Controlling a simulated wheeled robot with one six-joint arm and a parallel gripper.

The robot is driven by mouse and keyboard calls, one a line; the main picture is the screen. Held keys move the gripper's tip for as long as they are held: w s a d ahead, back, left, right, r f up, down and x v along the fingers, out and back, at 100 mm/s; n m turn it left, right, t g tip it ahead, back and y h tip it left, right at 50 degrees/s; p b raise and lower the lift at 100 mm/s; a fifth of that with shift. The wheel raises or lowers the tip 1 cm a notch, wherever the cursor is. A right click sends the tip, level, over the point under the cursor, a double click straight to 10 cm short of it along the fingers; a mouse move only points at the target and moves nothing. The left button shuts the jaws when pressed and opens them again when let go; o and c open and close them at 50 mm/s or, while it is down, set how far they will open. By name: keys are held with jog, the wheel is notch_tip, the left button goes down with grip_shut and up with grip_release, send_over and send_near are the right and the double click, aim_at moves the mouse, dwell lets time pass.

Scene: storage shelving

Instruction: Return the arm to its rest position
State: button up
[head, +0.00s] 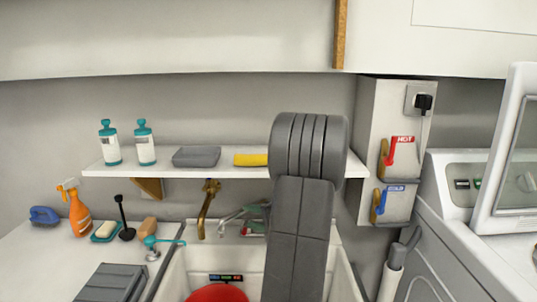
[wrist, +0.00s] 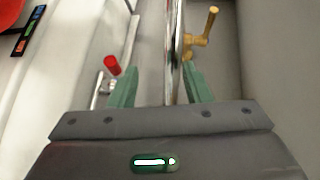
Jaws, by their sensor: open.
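My arm (head: 296,235) rises in front of the sink, and its dark grey links cover part of the shelf and the taps. My gripper (wrist: 161,85) shows in the wrist view with its two green fingers apart. I see nothing held between them; a shiny metal edge runs up the picture behind the gap. In the head view the gripper is mostly hidden behind the arm, with a bit of green showing beside the chrome tap (head: 232,215).
A white shelf (head: 222,171) holds two pump bottles, a grey block and a yellow sponge (head: 251,160). A brass tap (head: 207,210) hangs over the sink (head: 178,282), with a red bowl (head: 217,293) inside. A valve box (head: 385,150) and washing machine stand right.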

jog(key=s+d+r+n+g+p, duration=0.1)
jog(key=s+d, duration=0.1)
jog(key=d, duration=0.5)
jog(key=s+d+r+n+g+y+p, duration=0.1)
jog(key=s+d+g, duration=0.1)
jog(key=d, duration=0.5)
jog(key=shift+s+r+n+y, duration=0.3)
jog(key=shift+s, duration=0.4)
jog(key=shift+f, duration=0.1)
